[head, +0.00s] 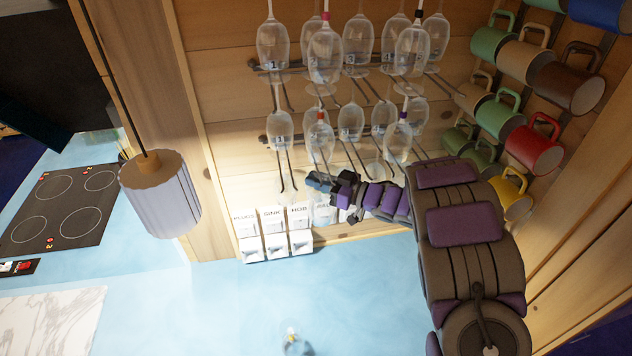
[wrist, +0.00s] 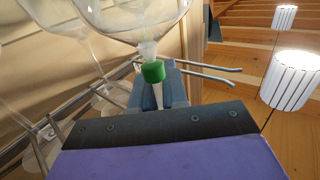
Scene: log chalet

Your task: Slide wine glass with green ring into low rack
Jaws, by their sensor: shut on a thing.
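In the wrist view, my gripper (wrist: 158,88) is shut on the stem of the wine glass with the green ring (wrist: 115,12). The green ring (wrist: 153,71) sits just beyond the jaws, with the clear bowl toward the top of the picture. Two thin metal prongs (wrist: 208,72) show beside the stem; I cannot tell whether they touch it. In the head view, my gripper (head: 322,183) is below the low rack (head: 268,139), near its left end. The green ring cannot be made out there.
An upper rack (head: 262,67) holds several hanging glasses, some with coloured rings. Other glasses (head: 280,128) hang at the low rack, close to my gripper. Mugs (head: 533,150) hang on the right. White labelled boxes (head: 275,243) stand below. A pendant lamp (head: 160,195) hangs left.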

